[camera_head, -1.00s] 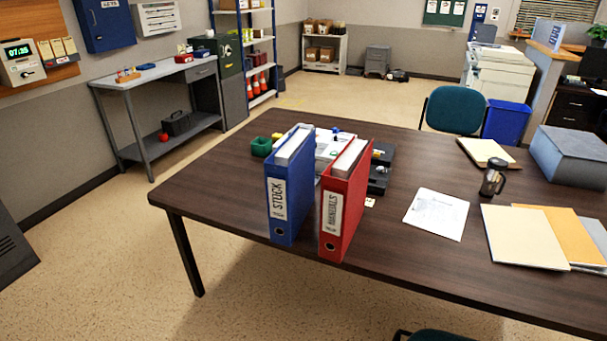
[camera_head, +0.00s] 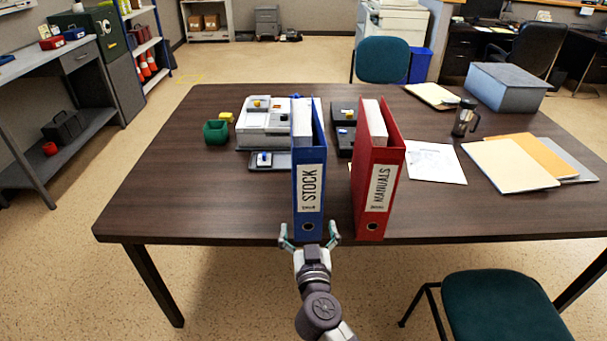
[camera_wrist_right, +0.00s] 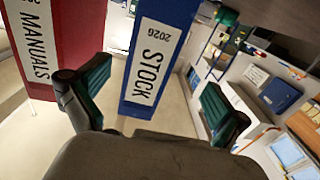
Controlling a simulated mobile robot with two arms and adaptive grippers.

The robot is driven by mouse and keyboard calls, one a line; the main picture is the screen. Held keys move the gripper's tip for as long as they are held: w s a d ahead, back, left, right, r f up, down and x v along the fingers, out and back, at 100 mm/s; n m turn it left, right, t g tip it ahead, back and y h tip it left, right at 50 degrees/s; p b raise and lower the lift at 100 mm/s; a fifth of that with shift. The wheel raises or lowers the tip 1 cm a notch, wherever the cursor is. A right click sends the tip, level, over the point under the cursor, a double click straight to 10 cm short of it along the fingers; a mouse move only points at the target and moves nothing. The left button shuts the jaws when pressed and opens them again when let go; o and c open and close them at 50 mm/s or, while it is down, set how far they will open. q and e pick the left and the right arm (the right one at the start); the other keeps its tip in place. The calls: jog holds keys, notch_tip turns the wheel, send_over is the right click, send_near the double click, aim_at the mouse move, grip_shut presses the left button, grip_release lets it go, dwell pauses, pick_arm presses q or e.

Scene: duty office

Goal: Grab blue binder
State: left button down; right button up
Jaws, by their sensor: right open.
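The blue binder (camera_head: 309,217) labelled STOCK stands upright at the front edge of the dark table, spine facing me. My right gripper (camera_head: 310,238) is open just in front of the lower spine, one finger on each side of it in the picture. In the right wrist view the blue binder (camera_wrist_right: 180,14) shows between the spread fingers of my right gripper (camera_wrist_right: 152,98), and the fingers do not appear closed on it. Whether they touch it I cannot tell. My left gripper is not in view.
A red binder (camera_head: 374,222) labelled MANUALS stands close right of the blue one, with a narrow gap.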

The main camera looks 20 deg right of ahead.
aim_at(307, 195)
jog(key=x, duration=0.2)
jog(key=r+x, duration=0.1)
jog(key=x, duration=0.2)
jog(key=b+x, duration=0.1)
jog(key=x, duration=0.2)
jog(key=shift+s+r, duration=0.1)
jog(key=shift+r, duration=0.3)
jog(key=shift+w+d, duration=0.2)
jog(key=shift+w, duration=0.3)
jog(key=x, duration=0.1)
jog(key=b+x, duration=0.1)
jog(key=x, duration=0.2)
jog(key=shift+w+d, duration=0.15)
jog(key=shift+d, duration=0.2)
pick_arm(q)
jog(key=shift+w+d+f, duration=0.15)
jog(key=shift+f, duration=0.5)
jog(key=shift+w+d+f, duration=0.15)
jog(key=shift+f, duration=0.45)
pick_arm(e)
jog(key=shift+w, duration=0.2)
jog(key=shift+c, duration=0.3)
